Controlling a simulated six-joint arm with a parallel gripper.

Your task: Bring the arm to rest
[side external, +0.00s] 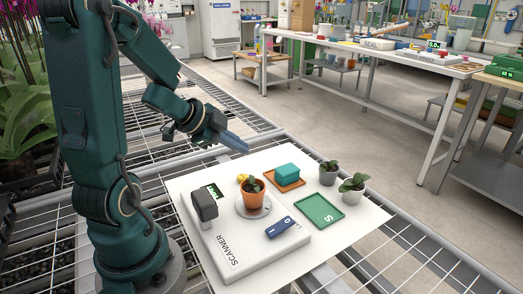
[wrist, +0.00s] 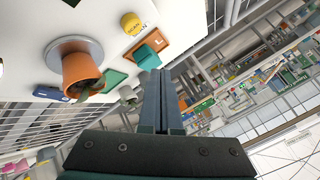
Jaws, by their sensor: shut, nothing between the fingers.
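My gripper (side external: 243,147) is shut and empty. It hangs in the air above the back left of the white work board (side external: 350,235), clear of everything on it. In the wrist view its two fingers (wrist: 159,72) lie together, pointing up the picture. An orange pot with a small plant (side external: 254,198) stands on a round grey plate (side external: 267,211) on the white scanner (side external: 262,252), below and in front of my gripper. The pot also shows in the wrist view (wrist: 78,73), left of the fingers.
The dark scanner head (side external: 204,206) stands left of the pot, a blue block (side external: 283,228) right. A teal block (side external: 287,171) lies on an orange tray (side external: 292,185). A green tray (side external: 320,213) and two grey pots (side external: 328,178) (side external: 351,196) stand further right. Air around my gripper is free.

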